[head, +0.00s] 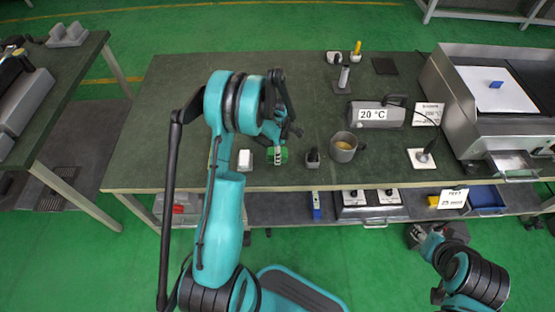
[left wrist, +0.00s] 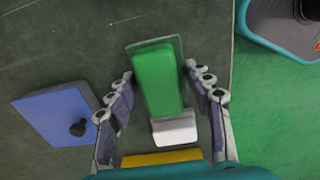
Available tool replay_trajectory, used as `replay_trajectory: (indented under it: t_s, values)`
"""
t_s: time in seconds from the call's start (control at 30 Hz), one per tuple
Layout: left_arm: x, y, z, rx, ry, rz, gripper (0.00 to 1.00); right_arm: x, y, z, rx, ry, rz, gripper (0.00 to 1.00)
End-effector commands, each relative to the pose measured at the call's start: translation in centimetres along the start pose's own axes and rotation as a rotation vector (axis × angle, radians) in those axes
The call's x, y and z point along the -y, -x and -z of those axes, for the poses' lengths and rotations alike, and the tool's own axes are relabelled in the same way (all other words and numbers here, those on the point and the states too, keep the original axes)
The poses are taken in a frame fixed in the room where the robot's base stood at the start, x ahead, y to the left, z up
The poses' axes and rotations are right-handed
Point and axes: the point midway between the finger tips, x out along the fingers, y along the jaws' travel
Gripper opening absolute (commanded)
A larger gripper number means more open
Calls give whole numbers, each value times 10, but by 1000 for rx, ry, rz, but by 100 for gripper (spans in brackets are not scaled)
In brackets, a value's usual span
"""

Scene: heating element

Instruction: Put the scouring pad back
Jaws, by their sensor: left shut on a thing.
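The scouring pad appears to be the green block (head: 277,155) near the front edge of the dark worktable (head: 140,160). It also shows in the left wrist view (left wrist: 158,80), with a thin darker green layer at its far end. My left gripper (left wrist: 160,72) has a finger along each long side of the pad and is shut on it. In the head view my left gripper (head: 279,145) is partly hidden by its own wrist. A white block (head: 245,160) stands just left of the pad. My right gripper (head: 420,236) is low at the right, off the tabletop; its fingers are unclear.
A small dark object (head: 312,158), a mug (head: 344,147) and a 20 °C heater unit (head: 376,114) stand to the right. The table's left part is clear.

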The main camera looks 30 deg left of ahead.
Motion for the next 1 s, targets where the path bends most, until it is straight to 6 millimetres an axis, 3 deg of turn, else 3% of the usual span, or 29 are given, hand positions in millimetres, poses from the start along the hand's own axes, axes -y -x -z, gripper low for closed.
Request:
replay_trajectory:
  t_s: [0.23, 0.63, 0.67, 0.73, 1.0]
  values:
    - [0, -37, 0, 0, -1, 0, 20, 0, -17, -12, 0, 0, 0, 40]
    - [0, -40, -1, 0, -1, 0, 20, 0, -16, -11, 0, 0, 0, 40]
    - [0, -40, -1, 0, -1, 0, 56, 0, -16, -11, 0, 0, 0, 40]
    - [0, -40, -1, 0, -1, 0, 72, 0, -16, -11, 0, 0, 0, 40]
    - [0, -40, -1, 0, -1, 0, 72, 0, -16, -11, 0, 0, 0, 40]
